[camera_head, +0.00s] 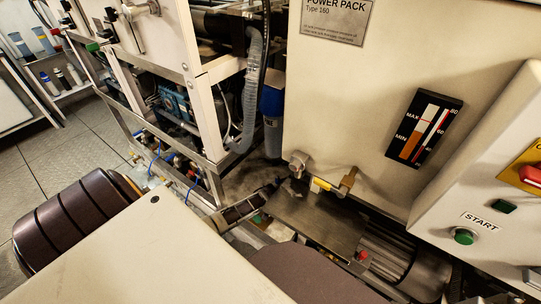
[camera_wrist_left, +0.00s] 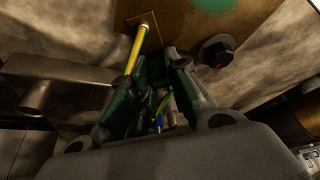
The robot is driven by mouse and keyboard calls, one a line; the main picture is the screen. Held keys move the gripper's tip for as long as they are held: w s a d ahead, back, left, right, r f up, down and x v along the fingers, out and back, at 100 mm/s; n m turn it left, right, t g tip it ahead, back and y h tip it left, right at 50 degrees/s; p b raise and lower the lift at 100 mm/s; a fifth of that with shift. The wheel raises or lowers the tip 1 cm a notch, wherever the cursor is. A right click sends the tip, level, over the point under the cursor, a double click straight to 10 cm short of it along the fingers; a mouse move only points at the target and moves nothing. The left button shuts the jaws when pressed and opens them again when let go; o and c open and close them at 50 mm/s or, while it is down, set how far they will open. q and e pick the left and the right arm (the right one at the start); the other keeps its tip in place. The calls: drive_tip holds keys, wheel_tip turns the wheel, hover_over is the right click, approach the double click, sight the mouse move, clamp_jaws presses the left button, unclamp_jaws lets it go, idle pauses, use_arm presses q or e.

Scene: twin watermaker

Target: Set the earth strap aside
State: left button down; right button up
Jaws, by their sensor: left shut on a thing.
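The earth strap (camera_wrist_left: 136,48) shows in the left wrist view as a yellow band running down from a bolt on a brown plate to the left finger. Another yellow piece (camera_wrist_left: 163,103) shows between the fingers, with a small blue part below it. My left gripper (camera_wrist_left: 158,72) has its dark green-padded fingers shut on the strap; the held section is partly hidden. In the head view my left gripper (camera_head: 276,187) reaches low beside the power pack, and I cannot make out the strap between its fingers. My right gripper is not in view.
The cream power pack (camera_head: 360,90) and the START panel (camera_head: 480,220) stand close on the right. A metal frame (camera_head: 205,110) with pipes and a blue filter housing (camera_head: 272,110) is behind. A dark round knob (camera_wrist_left: 215,52) sits near the strap's plate. Open floor (camera_head: 60,160) lies left.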

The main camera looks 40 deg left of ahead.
use_arm(q)
drive_tip(key=shift+s+d+f, duration=0.15)
drive_tip(key=shift+d, duration=0.05)
drive_tip(key=c, duration=1.6)
unclamp_jaws()
drive_tip(key=shift+c, duration=0.2)
drive_tip(key=shift+a, duration=0.1)
drive_tip(key=shift+r, duration=0.2)
drive_tip(key=v, duration=0.7)
drive_tip(key=shift+c, duration=0.3)
